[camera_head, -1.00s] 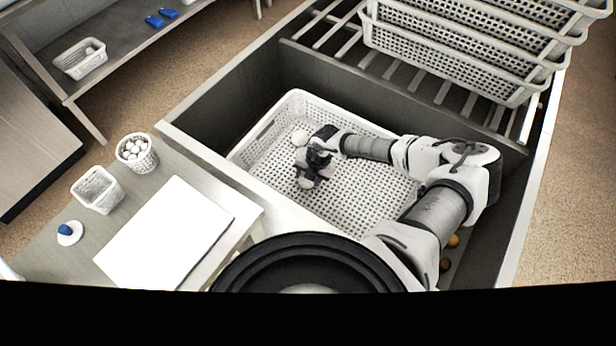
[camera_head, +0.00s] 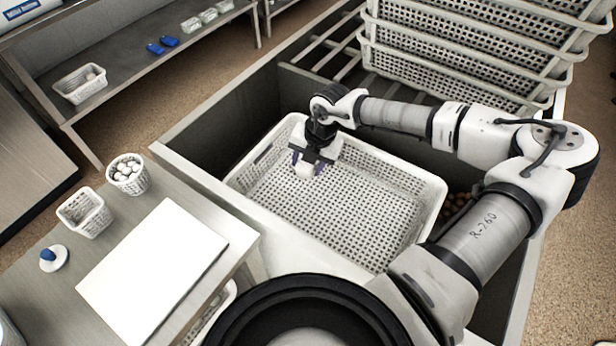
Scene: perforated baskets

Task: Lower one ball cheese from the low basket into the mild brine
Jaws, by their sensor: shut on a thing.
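My gripper (camera_head: 308,164) is over the left back part of a large white perforated basket (camera_head: 408,178), which sits low in a grey-walled trough. It is shut on a whitish ball cheese (camera_head: 305,172), partly covered by the fingers. The cheese appears to be held above the basket floor, but the height is hard to tell. The visible basket floor looks bare; my gripper hides a part of it at the back. I cannot tell which vessel holds the mild brine.
Brownish balls (camera_head: 457,203) lie right of the large basket. Stacked baskets (camera_head: 440,65) rise at the back right.

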